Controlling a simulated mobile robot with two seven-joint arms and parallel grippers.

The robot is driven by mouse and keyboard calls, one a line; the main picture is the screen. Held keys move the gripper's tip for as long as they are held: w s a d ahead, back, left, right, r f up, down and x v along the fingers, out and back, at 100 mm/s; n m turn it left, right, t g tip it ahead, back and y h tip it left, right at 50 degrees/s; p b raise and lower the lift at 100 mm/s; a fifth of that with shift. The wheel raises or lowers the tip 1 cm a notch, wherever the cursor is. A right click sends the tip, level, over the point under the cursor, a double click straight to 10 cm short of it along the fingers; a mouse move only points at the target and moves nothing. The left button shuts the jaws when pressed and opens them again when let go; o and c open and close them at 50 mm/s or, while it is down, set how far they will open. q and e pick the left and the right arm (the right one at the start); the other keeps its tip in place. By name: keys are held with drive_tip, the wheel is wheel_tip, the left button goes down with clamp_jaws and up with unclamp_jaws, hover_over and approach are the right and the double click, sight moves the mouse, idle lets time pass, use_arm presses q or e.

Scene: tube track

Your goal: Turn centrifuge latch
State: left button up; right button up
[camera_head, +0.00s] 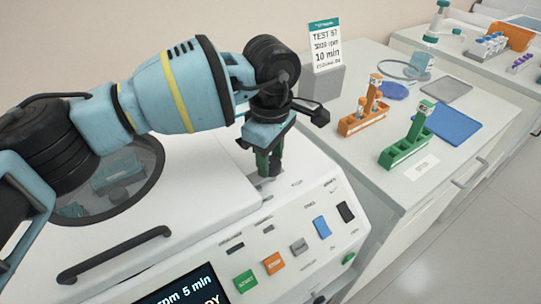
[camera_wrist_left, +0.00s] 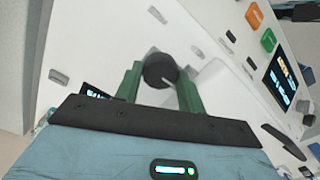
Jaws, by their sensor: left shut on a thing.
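The white centrifuge (camera_head: 215,215) fills the lower left of the head view, with a round lid window and a dark handle (camera_head: 115,254). Its latch is a dark round knob (camera_wrist_left: 160,70) on the top surface, seen in the left wrist view. My left gripper (camera_head: 268,168) points down at the latch near the back right of the centrifuge top. In the left wrist view its green fingers (camera_wrist_left: 160,84) stand on both sides of the knob, shut on it. In the head view the fingers mostly hide the latch. My right gripper is out of view.
The front panel has a screen (camera_head: 187,288), an orange button (camera_head: 274,263) and several other buttons. On the bench to the right stand a sign (camera_head: 326,47), an orange rack (camera_head: 362,121), a green rack (camera_head: 404,148) and a blue mat (camera_head: 453,124).

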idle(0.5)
use_arm(q)
drive_tip(key=o, duration=1)
drive_tip(key=shift+r, duration=3.95)
